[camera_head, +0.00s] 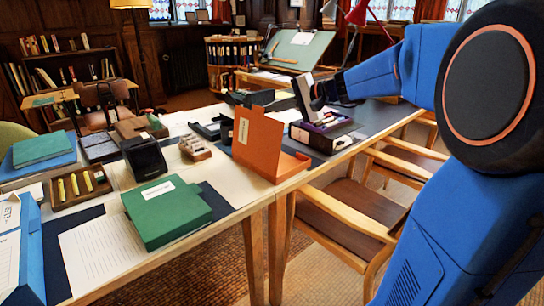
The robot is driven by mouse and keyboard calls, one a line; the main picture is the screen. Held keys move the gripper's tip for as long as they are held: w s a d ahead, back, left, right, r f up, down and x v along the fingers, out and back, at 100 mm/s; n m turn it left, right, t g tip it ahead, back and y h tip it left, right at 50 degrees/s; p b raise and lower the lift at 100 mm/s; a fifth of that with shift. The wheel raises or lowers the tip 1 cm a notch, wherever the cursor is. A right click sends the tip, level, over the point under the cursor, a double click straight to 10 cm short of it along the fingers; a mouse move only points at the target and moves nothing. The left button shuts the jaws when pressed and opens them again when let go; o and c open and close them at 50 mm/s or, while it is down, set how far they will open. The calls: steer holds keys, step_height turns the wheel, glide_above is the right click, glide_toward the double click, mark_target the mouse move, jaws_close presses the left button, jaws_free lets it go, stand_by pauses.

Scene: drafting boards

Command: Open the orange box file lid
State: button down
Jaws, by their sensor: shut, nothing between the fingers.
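The orange box file (284,170) sits at the front edge of the long table. Its lid (258,141) stands raised, roughly upright and leaning back to the left, with a white label on it. Part of the shallow orange base shows to the right of the lid. My gripper (312,116) is behind and to the right of the lid, above a dark box file with a white label. It is shut and holds nothing. It looks apart from the orange lid. The fingertips are small and hard to make out against the dark things behind them.
The dark box file (328,138) stands to the right of the orange one. A green box file (166,211), a black holder (144,158) and a wooden tray (79,187) are to the left. Wooden chairs (350,210) stand along the table's front.

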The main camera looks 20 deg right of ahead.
mark_target(265, 122)
steer(key=shift+a, duration=0.1)
steer(key=shift+s+a+r, duration=0.15)
steer(key=shift+s+a, duration=0.15)
steer(key=shift+a, duration=0.4)
steer(key=shift+s+a+r, duration=0.15)
steer(key=shift+s+a, duration=0.1)
steer(key=shift+a, duration=0.4)
steer(key=shift+a, duration=0.15)
steer(key=a, duration=0.1)
steer(key=s+a, duration=0.1)
steer(key=a, duration=0.1)
steer(key=shift+s+d, duration=0.1)
steer(key=shift+d, duration=0.05)
stand_by(0.9)
steer(key=s+d+r, duration=0.3)
steer(key=r, duration=0.2)
steer(key=shift+s, duration=0.3)
stand_by(0.3)
